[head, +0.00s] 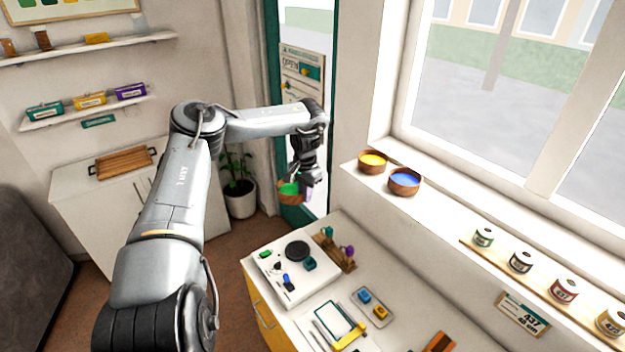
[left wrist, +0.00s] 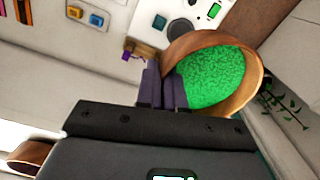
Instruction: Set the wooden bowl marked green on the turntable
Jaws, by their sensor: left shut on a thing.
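The wooden bowl with green contents (head: 291,190) is in the grasp of my left gripper (head: 307,188), in the air in front of the door and beyond the far end of the counter. In the left wrist view the bowl (left wrist: 255,80) shows its green beads, and the gripper's purple fingers (left wrist: 165,88) are shut on its rim. The bowl looks tilted in that view. A round black disc, which looks like the turntable (head: 297,251), lies on the white board on the counter with nothing on it. My right gripper is not in view.
A yellow-filled bowl (head: 372,162) and a blue-filled bowl (head: 404,181) stand on the window sill. Around the disc are small green and blue items (head: 288,282) and a wooden stand with coloured knobs (head: 340,252). A potted plant (head: 240,197) stands on the floor.

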